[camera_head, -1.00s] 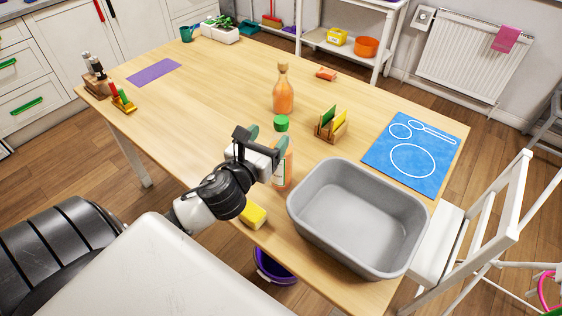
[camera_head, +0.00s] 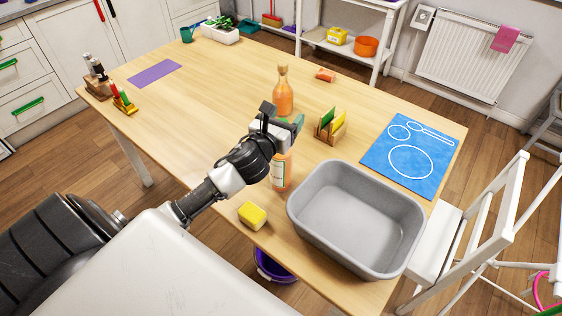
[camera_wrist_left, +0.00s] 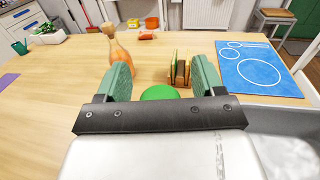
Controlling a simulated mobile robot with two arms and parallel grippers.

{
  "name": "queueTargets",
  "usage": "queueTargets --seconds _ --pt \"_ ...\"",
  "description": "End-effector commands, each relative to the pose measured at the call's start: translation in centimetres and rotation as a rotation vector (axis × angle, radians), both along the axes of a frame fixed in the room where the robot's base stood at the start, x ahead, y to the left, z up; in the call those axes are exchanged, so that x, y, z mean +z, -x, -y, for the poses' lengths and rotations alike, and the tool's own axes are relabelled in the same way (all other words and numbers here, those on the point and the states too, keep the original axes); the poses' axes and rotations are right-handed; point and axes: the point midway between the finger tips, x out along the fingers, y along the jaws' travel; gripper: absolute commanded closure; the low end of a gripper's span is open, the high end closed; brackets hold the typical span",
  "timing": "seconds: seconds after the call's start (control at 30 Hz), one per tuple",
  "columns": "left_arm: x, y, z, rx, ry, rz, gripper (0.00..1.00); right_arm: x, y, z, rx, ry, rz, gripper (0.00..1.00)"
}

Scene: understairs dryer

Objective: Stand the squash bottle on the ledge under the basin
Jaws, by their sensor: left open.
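A bottle with orange contents and a pale label (camera_head: 281,172), which I take as the squash bottle, stands upright on the wooden table beside the grey basin. My left gripper (camera_head: 286,121) is at its top and hides the cap in the head view. In the left wrist view the green cap (camera_wrist_left: 160,92) shows between the two green fingers of the open left gripper (camera_wrist_left: 162,78). I cannot tell whether the fingers touch it. The grey basin (camera_head: 304,228) is empty and sits on the table. No ledge under it is clearly seen. My right gripper is not in view.
An orange stoppered bottle (camera_head: 283,98) stands just behind my gripper. A wooden holder (camera_head: 329,134) with green and yellow items is to its right. A yellow sponge (camera_head: 252,215) lies at the near table edge. A blue mat (camera_head: 411,160) lies at the right. The left tabletop is mostly clear.

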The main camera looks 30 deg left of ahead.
Motion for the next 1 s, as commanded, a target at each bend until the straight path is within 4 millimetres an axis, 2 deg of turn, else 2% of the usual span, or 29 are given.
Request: queueTargets --seconds 0.03,0.07,0.47,0.87,1.0 --pt "0.0 0.0 0.0 0.000 0.000 0.000 0.35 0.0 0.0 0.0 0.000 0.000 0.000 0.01" --pt "0.0 0.0 0.0 0.000 0.000 0.000 0.39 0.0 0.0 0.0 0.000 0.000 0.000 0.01" --pt "0.0 0.0 0.0 0.000 -0.001 0.000 1.00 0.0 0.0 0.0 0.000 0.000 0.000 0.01" --pt "0.2 0.0 0.0 0.000 -0.001 0.004 1.00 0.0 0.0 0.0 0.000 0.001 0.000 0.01" --pt "1.5 0.0 0.0 -0.001 -0.005 0.007 1.00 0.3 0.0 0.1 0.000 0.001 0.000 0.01"
